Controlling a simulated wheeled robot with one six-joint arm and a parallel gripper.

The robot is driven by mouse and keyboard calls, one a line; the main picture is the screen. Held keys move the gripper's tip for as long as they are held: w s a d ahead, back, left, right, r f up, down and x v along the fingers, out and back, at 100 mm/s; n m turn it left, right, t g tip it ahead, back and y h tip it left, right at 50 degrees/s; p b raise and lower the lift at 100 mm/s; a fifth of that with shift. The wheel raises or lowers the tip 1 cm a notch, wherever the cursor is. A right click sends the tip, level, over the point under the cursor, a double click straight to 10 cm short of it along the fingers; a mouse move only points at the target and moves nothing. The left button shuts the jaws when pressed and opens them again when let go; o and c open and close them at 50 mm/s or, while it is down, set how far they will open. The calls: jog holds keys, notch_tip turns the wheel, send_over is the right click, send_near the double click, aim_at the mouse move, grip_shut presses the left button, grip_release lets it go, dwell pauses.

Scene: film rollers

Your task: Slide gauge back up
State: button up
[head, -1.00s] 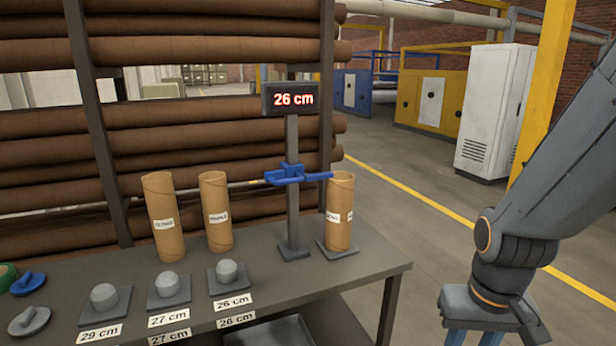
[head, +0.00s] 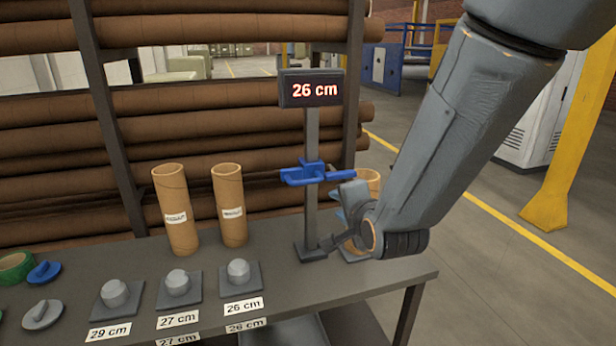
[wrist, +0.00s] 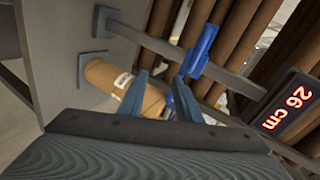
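The gauge has a blue slider (head: 304,173) on a grey upright post (head: 311,135), and its display (head: 312,89) reads 26 cm. In the wrist view the slider (wrist: 201,50) is beyond my fingertips, and the display (wrist: 288,103) is at the right. A labelled brown cardboard tube (head: 368,181) stands at the gauge's right, mostly hidden by my arm in the head view. The tube (wrist: 104,76) also shows in the wrist view, partly behind my fingers. My gripper (wrist: 161,76) is open with a gap between its fingers, near the tube and below the slider level. I cannot tell whether it touches the tube.
Two more tubes (head: 176,210) (head: 229,205) stand left of the gauge on the grey table (head: 90,265). Several capped plates (head: 178,284) with size labels lie along the front. A rack of long brown rolls (head: 230,120) stands behind. Floor is free at the right.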

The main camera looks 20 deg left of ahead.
jog(key=m+t+y, duration=0.1)
jog(key=m+y, duration=0.1)
send_near(309, 182)
jog(key=r+x, duration=0.1)
jog(key=x, duration=0.2)
jog(key=shift+f+p+x, duration=0.2)
jog(key=shift+p+x, duration=0.25)
jog(key=shift+x, duration=0.9)
jog(key=shift+f+p+x, duration=0.15)
jog(key=shift+p+x, duration=0.35)
jog(key=shift+x, duration=0.8)
jog(key=shift+f+p+x, duration=0.2)
jog(key=shift+p+x, duration=0.25)
jog(key=shift+x, duration=0.9)
jog(key=shift+d, duration=0.1)
grip_shut()
